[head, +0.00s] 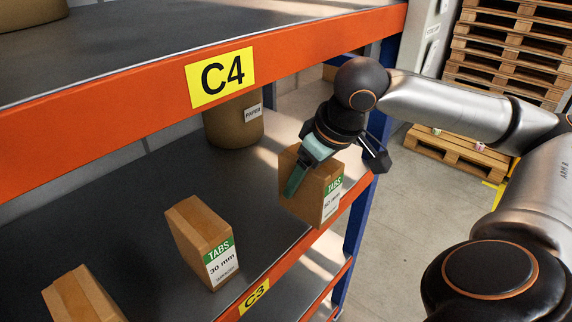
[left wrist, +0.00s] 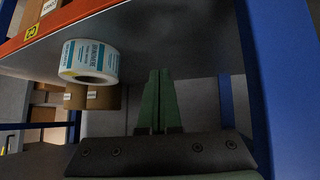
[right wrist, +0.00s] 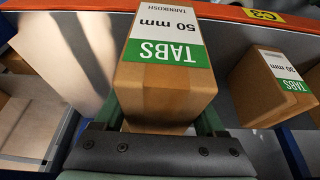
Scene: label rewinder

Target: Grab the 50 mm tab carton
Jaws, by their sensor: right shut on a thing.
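The 50 mm tab carton (head: 310,201) is a brown box with a green TABS label, at the front edge of the shelf under the C4 beam. My right gripper (head: 313,172) is shut on it from above, one finger along its near-left side. In the right wrist view the carton (right wrist: 165,95) fills the space between the fingers (right wrist: 165,120), its "50 mm" label upside down. I cannot tell whether its base touches the shelf. My left gripper (left wrist: 158,95) shows only in the left wrist view, fingers together and empty.
A 30 mm tab carton (head: 203,243) stands left of the held one, with another carton (head: 82,298) beyond. A brown paper drum (head: 234,125) stands behind. The orange C4 beam (head: 140,90) runs overhead. A white label roll (left wrist: 90,61) shows in the left wrist view.

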